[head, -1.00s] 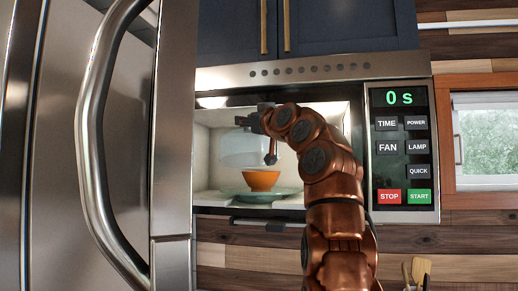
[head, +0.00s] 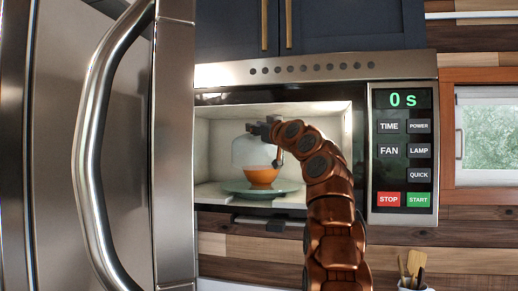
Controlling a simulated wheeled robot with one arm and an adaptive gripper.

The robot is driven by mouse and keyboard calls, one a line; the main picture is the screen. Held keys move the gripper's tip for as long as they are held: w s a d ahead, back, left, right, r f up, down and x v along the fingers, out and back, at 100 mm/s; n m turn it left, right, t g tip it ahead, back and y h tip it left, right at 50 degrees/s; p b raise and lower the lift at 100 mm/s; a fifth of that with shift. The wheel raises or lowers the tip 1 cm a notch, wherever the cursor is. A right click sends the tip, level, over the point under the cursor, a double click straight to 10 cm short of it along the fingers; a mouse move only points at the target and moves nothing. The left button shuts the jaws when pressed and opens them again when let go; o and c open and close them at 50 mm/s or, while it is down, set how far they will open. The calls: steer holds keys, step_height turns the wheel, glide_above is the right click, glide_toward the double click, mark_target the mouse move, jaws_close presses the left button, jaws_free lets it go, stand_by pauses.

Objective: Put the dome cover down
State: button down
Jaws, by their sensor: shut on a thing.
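The clear dome cover (head: 245,153) is inside the lit microwave, over and around the upper part of an orange bowl (head: 261,176). The bowl stands on a pale green plate (head: 240,188). My gripper (head: 262,128) is inside the microwave at the top of the dome and shut on it. The dome's knob is hidden by the gripper. I cannot tell whether the dome's lower rim touches the plate.
The microwave's control panel (head: 403,150) is to the right and reads 0 s. A utensil holder (head: 414,285) is at the lower right.

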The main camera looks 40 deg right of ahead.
steer(key=shift+w+d+f+b, duration=0.15)
steer(key=shift+d+f+b, duration=0.15)
steer(key=shift+f, duration=0.45)
steer(key=shift+w+d+f+b, duration=0.15)
steer(key=shift+d+f+b, duration=0.15)
steer(key=shift+f, duration=0.95)
steer(key=shift+w+d+r+m+p, duration=0.3)
steer(key=shift+p, duration=0.35)
steer(key=shift+w+d+g, duration=0.1)
steer(key=shift+g, duration=0.2)
